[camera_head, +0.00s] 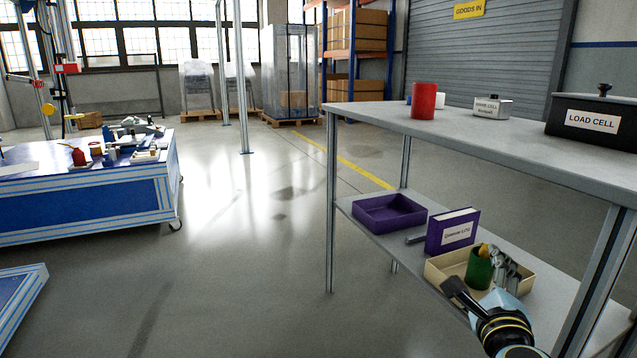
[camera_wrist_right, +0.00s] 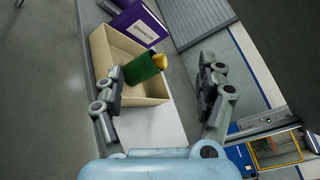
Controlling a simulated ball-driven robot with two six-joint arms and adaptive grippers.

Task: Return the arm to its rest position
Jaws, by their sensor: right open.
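My right gripper (camera_head: 474,268) is at the lower shelf of the grey rack, above the near side of a cream tray (camera_head: 436,273). Its fingers are spread apart with nothing between them touching. The tray holds a green cylinder (camera_head: 478,269) with a yellow end. In the right wrist view my right gripper (camera_wrist_right: 160,78) shows its two fingers wide apart, with the green cylinder (camera_wrist_right: 138,70) beyond them in the tray (camera_wrist_right: 148,98). The left finger overlaps the tray in that picture. My left gripper is not in view.
A purple labelled box (camera_head: 452,232) and a purple tray (camera_head: 389,213) share the lower shelf (camera_head: 350,208). The upper shelf (camera_head: 450,130) carries a red cylinder (camera_head: 424,100), a small labelled box (camera_head: 492,107) and a black load cell case (camera_head: 595,122). Open floor lies left, before a blue workbench (camera_head: 85,205).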

